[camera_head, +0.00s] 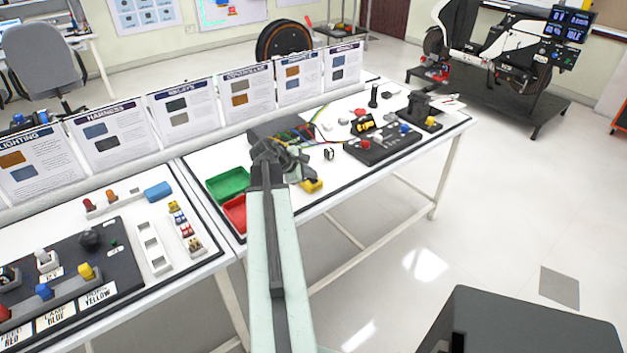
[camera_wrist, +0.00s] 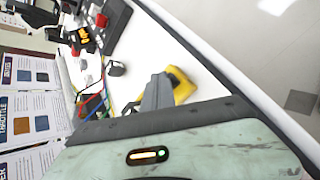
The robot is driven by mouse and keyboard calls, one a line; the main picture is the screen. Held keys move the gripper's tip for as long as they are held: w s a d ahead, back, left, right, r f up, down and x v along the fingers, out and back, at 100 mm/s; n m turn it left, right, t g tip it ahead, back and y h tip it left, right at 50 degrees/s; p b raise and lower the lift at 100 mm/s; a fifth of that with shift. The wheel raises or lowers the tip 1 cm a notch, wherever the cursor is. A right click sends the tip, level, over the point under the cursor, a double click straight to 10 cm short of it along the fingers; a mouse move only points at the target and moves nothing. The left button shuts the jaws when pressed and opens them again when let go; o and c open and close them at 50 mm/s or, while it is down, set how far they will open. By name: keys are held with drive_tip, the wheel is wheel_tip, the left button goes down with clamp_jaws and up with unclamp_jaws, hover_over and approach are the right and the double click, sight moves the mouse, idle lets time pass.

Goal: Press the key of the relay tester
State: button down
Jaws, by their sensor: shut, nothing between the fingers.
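My gripper (camera_head: 298,168) is shut and empty at the end of my outstretched arm, over the right-hand bench. In the wrist view its grey fingers (camera_wrist: 158,88) are together. A yellow object (camera_head: 312,186) lies near the bench's front edge, just beyond the fingers; in the wrist view it (camera_wrist: 181,84) is partly hidden behind them. I cannot tell whether they touch. A small black block (camera_head: 329,154) stands farther along, also in the wrist view (camera_wrist: 117,69). No label shows which thing is the relay tester, and its key cannot be made out.
Green (camera_head: 228,184) and red (camera_head: 235,213) trays lie left of my arm. A dark box (camera_head: 275,128) with coloured wires stands behind the gripper. A black panel (camera_head: 385,146) with coloured knobs is to the right. White bench top is clear between the black block and yellow object.

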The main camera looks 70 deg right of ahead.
sight(311, 180)
idle(0.5)
drive_tip(key=shift+r+p, duration=0.8)
drive_tip(key=shift+p, duration=0.05)
wheel_tip(311, 180, up, 5)
drive_tip(key=p, duration=0.5)
drive_tip(key=shift+r, duration=0.1)
